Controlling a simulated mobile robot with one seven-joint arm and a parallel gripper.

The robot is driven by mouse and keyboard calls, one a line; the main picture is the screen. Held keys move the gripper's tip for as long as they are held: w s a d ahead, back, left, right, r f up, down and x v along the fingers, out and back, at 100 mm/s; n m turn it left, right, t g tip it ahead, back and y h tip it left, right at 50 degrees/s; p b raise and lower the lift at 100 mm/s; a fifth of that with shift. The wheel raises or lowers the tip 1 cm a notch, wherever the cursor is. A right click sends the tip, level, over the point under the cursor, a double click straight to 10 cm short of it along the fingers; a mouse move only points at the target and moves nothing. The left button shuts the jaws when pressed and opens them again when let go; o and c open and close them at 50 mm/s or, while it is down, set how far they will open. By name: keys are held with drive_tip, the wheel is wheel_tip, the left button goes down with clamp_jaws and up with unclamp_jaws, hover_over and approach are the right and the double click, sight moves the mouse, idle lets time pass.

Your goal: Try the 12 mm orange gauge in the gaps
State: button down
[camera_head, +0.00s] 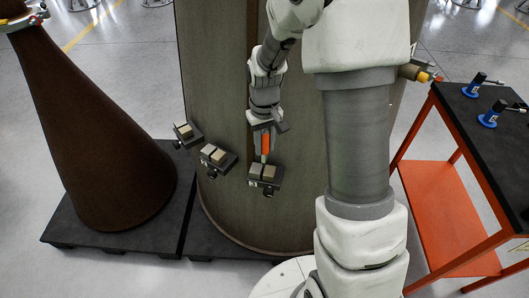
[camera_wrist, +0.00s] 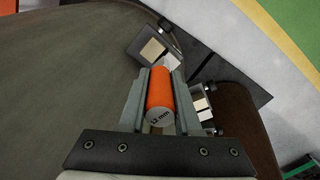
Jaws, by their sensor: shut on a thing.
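My gripper (camera_head: 264,148) is shut on the orange gauge (camera_head: 265,142). In the wrist view the gauge (camera_wrist: 160,88) is an orange cylinder marked "12 mm" on its near end, lying between both fingers. Three dark fixtures with pale block pairs and gaps are on the large round casing: a left one (camera_head: 187,134), a middle one (camera_head: 217,158) and a right one (camera_head: 265,178). The gauge's pale lower tip points down at the right fixture. I cannot tell whether it touches or enters the gap. The wrist view shows two fixtures, partly hidden by my fingers.
The large round casing (camera_head: 222,205) stands on a dark base. A brown cone (camera_head: 95,145) is on the left. An orange cart with a dark top (camera_head: 470,130) stands right, holding blue-based gauges (camera_head: 490,118). Open floor (camera_head: 40,150) lies at far left.

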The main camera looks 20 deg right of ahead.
sight(263, 156)
drive_tip(key=shift+w+a+r+n, duration=0.1)
drive_tip(key=shift+w+n, duration=0.3)
drive_tip(key=shift+w, duration=0.15)
drive_tip(key=shift+f+b, duration=2.1)
drive_tip(key=shift+f, duration=0.55)
drive_tip(key=shift+f, duration=0.35)
drive_tip(key=shift+r, duration=0.1)
drive_tip(key=shift+r+p, duration=2.05)
drive_tip(key=shift+r, duration=0.95)
drive_tip(key=shift+s+f, duration=0.1)
drive_tip(key=shift+f, duration=0.05)
